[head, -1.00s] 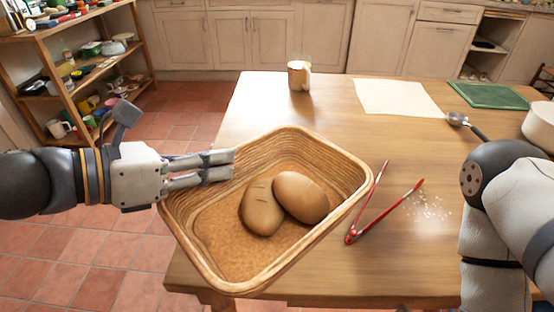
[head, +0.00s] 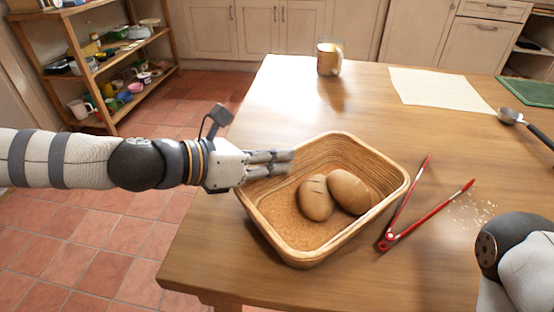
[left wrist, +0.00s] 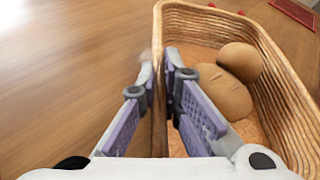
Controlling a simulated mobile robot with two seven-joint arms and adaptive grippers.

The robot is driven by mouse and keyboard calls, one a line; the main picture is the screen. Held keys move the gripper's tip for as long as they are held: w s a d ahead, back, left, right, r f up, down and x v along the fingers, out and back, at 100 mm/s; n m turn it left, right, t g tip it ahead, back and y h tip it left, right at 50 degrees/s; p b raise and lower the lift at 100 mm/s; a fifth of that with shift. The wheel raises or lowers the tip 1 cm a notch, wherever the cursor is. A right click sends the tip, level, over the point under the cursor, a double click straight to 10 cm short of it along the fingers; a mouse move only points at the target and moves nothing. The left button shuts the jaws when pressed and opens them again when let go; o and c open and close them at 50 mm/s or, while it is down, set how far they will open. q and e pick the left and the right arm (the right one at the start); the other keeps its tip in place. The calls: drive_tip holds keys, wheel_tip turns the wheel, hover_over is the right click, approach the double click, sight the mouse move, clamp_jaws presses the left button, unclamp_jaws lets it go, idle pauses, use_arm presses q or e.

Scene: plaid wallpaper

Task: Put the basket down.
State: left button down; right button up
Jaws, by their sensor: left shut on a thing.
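The woven basket (head: 330,250) is over the wooden table (head: 225,240), near its front left part, and holds two bread rolls (head: 350,191). My left gripper (head: 288,162) is shut on the basket's left rim. In the left wrist view the fingers (left wrist: 160,85) lie on either side of the basket wall (left wrist: 275,60). The basket looks about level and at or very close to the tabletop; I cannot tell whether its underside touches. My right gripper is out of view; only part of my right arm shows at the lower right.
Red tongs (head: 425,215) lie just right of the basket, with white crumbs (head: 472,212) beyond. A pale sheet (head: 437,90), a metal scoop (head: 510,115) and a green board (head: 527,91) lie at the back right. The table's left side is clear.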

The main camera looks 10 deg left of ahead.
use_arm(q)
drive_tip(key=shift+r, duration=0.15)
drive_tip(key=shift+f, duration=0.2)
drive_tip(key=c, duration=1.8)
unclamp_jaws()
drive_tip(key=shift+r, duration=0.4)
drive_tip(key=p+v, duration=0.4)
drive_tip(key=v, duration=0.7)
drive_tip(key=shift+s+a, duration=0.3)
drive_tip(key=shift+a, duration=0.05)
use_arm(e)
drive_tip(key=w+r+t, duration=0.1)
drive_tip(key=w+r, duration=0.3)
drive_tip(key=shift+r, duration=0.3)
